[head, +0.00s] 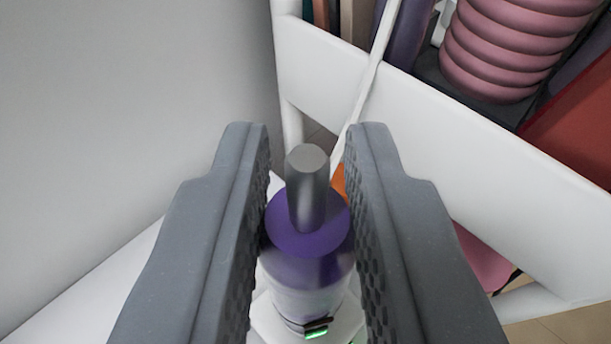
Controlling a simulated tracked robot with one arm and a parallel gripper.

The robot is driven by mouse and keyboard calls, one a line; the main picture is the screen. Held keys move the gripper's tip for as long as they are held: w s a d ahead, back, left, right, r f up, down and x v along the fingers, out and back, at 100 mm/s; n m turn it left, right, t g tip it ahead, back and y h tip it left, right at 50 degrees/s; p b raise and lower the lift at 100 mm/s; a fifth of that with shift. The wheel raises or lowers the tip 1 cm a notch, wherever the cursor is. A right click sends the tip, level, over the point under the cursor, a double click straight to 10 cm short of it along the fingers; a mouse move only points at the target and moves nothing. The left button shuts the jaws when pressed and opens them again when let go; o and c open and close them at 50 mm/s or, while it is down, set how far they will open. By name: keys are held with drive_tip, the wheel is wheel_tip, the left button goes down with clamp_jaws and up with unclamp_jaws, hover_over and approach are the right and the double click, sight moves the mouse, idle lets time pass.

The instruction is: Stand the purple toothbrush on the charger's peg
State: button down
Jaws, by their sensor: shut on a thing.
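The purple toothbrush (307,238) stands roughly upright between the two jaws of my gripper (308,190), seen from above. A grey metal-like shaft sticks up from its purple top, and its lower body looks paler. My gripper is shut on it, with a ridged pad on each side of the body. A white base (264,318), which looks like the charger, shows under the toothbrush's lower end, with a small green light (316,334) at the front. The peg is hidden, and I cannot tell whether the toothbrush is seated on it.
A white cart tier (440,125) with a raised wall is at the right. It holds a pink ribbed bottle (510,45) and a red box (575,125). A white cable (366,85) hangs over its wall. A plain grey wall (120,110) is at the left.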

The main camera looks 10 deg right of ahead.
drive_tip(key=c, duration=1.2)
unclamp_jaws()
drive_tip(key=shift+f, duration=0.1)
drive_tip(key=shift+s, duration=0.1)
drive_tip(key=v, duration=1.3)
drive_tip(key=shift+s, duration=0.25)
